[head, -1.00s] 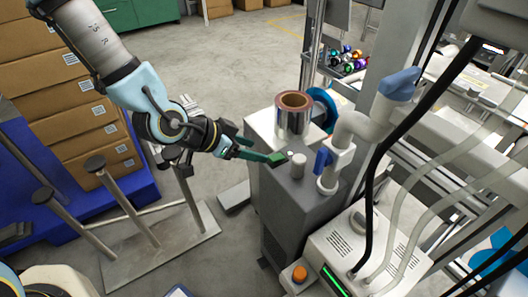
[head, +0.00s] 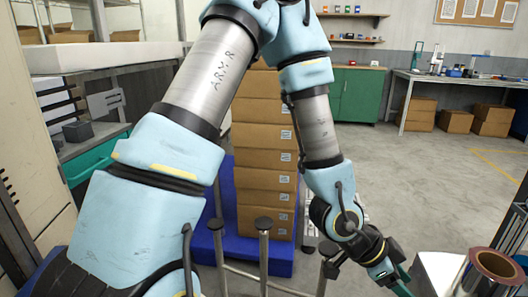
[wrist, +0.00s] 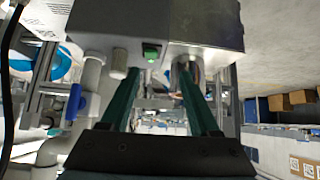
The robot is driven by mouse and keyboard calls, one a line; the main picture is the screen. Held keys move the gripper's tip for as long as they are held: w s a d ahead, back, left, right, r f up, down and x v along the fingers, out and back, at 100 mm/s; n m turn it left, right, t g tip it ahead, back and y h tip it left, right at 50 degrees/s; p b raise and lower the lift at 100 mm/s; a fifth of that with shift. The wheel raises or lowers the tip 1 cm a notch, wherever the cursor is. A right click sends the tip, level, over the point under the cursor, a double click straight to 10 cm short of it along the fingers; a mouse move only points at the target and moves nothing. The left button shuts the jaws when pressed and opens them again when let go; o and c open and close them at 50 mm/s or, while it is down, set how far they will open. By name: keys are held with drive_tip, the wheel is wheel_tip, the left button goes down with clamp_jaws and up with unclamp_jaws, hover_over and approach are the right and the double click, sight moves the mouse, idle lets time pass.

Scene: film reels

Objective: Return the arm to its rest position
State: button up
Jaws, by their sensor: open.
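My arm fills the middle of the head view, with its upper links close to the camera. My gripper (head: 401,284) is at the lower right there, pointing down and right toward a grey-white cabinet (head: 432,268); its tips are cut off by the frame edge. In the wrist view my gripper (wrist: 160,72) shows two long dark green fingers spread apart, with nothing held between them. The cabinet (wrist: 110,28) with a lit green button (wrist: 151,52) lies ahead of the fingers. I cannot tell the exact gap between the tips and the cabinet.
A copper-coloured roll (head: 488,273) sits on the cabinet near my gripper. Stacked cardboard boxes (head: 262,160) on a blue pallet (head: 270,258) stand behind my arm. Metal posts (head: 264,250) rise in front of them. A pipe with a blue handle (wrist: 75,102) is left in the wrist view. Open floor lies beyond.

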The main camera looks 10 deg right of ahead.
drive_tip(key=w+a+r+n+t+y+p, duration=0.25)
drive_tip(key=w+a+n, duration=0.25)
drive_tip(key=w+a, duration=0.5)
drive_tip(key=w+a+r+n+t+y+p, duration=0.2)
drive_tip(key=w+a+r+n+y, duration=0.15)
drive_tip(key=w+a, duration=0.55)
drive_tip(key=a+r+n+y+p, duration=0.1)
drive_tip(key=a+r+n, duration=0.4)
drive_tip(key=a, duration=0.4)
drive_tip(key=w+a+r+n+y+p, duration=0.1)
drive_tip(key=a+r+n+p, duration=0.1)
drive_tip(key=a+r+n, duration=0.4)
drive_tip(key=a, duration=0.4)
drive_tip(key=shift+a+r+g, duration=0.25)
drive_tip(key=shift+a+g, duration=0.05)
drive_tip(key=shift+g, duration=0.05)
